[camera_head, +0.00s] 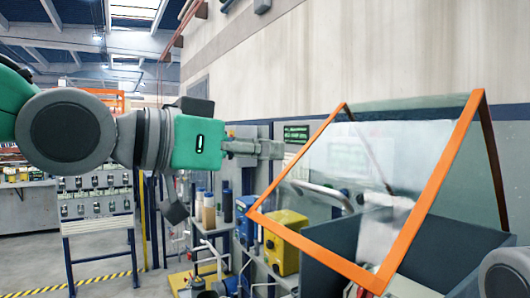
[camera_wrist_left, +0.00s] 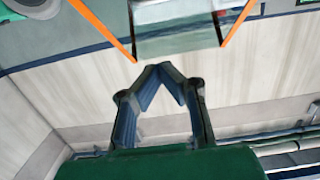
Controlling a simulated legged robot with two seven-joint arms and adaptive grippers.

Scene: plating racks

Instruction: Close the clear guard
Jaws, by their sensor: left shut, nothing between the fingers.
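The clear guard (camera_head: 425,212) is a transparent panel with an orange frame, tilted up over a blue-grey tank (camera_head: 450,248) on the right in the head view. Its front opening shows a gap above the tank. In the left wrist view, the guard's orange edges (camera_wrist_left: 236,22) show at the top, beyond the fingertips. My left gripper (camera_head: 278,149) is shut and empty, level, to the left of the guard's upper part and apart from it. It also shows in the left wrist view (camera_wrist_left: 160,70), with its fingertips together. My right gripper is not in view.
Yellow (camera_head: 284,242) and blue (camera_head: 246,219) units stand below and left of the guard, with pale pipes nearby. A plain wall (camera_head: 370,60) is behind. The air between my left gripper and the guard looks free.

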